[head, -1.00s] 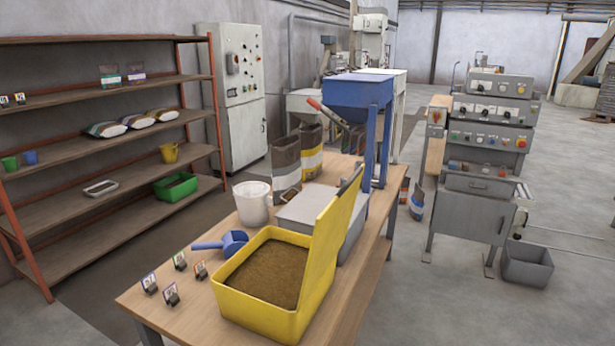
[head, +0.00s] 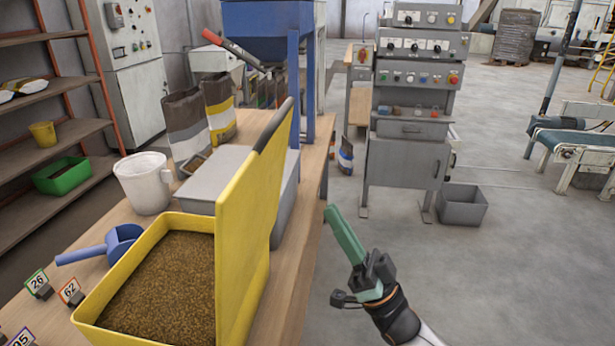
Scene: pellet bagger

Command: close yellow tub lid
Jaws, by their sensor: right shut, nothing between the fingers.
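The yellow tub (head: 92,307) stands on the wooden table, filled with brown pellets. Its yellow lid (head: 248,215) stands up open along the tub's right side, with a dark strip on its upper edge. My right gripper (head: 336,217) is to the right of the lid, off the table's right edge and apart from the lid. Its green fingers are shut with nothing between them. My left gripper is out of view.
On the table (head: 305,200) are a blue scoop (head: 122,240), a white bucket (head: 146,182), a grey box (head: 205,188) behind the lid, and small number tags (head: 70,291). A blue hopper (head: 262,30) stands behind. A grey control cabinet (head: 405,160) stands on the floor to the right.

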